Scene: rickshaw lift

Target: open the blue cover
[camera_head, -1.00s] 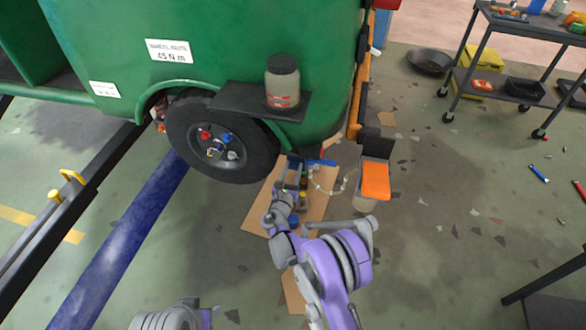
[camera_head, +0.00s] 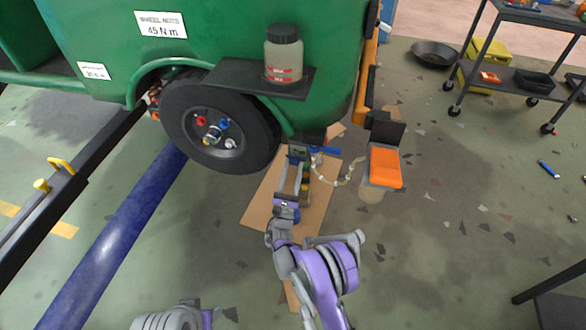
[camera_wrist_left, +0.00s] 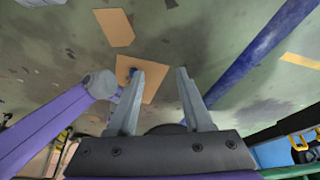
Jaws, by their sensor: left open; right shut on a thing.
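A narrow blue piece (camera_head: 325,150), perhaps the blue cover, lies at the back edge of the cardboard under the green vehicle. Its shape and hinge side are too small to tell. In the left wrist view my left gripper (camera_wrist_left: 160,78) is open and empty, above the floor.
An orange-topped container (camera_head: 384,168) stands right of the cardboard (camera_head: 262,200). A blue tube (camera_head: 120,255) lies left.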

